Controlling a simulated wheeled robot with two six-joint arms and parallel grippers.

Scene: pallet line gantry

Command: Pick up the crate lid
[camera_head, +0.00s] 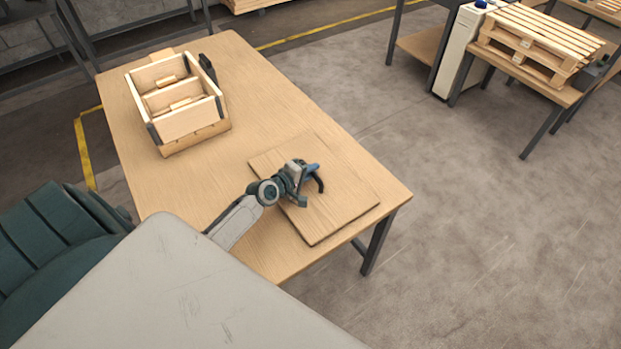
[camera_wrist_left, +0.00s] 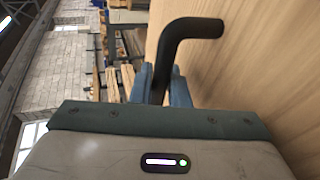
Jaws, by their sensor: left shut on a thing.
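The crate lid (camera_head: 340,208) is a flat, square wooden board near the front right corner of the wooden table. It lies flat or nearly so; I cannot tell whether it touches the table. My left gripper (camera_head: 308,172) is over the lid and shut on its dark bent handle (camera_head: 321,185). In the left wrist view the blue fingers (camera_wrist_left: 163,85) stand on both sides of the black handle (camera_wrist_left: 190,28), and the lid's wood grain (camera_wrist_left: 260,60) fills the right side. My right gripper is not in view.
An open wooden crate (camera_head: 208,118) with inner dividers stands at the far left of the table (camera_head: 255,90). Table space between crate and lid is clear. Another table at the upper right holds stacked pallets (camera_head: 535,40), beside a white cabinet (camera_head: 458,55). Open floor lies between the tables.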

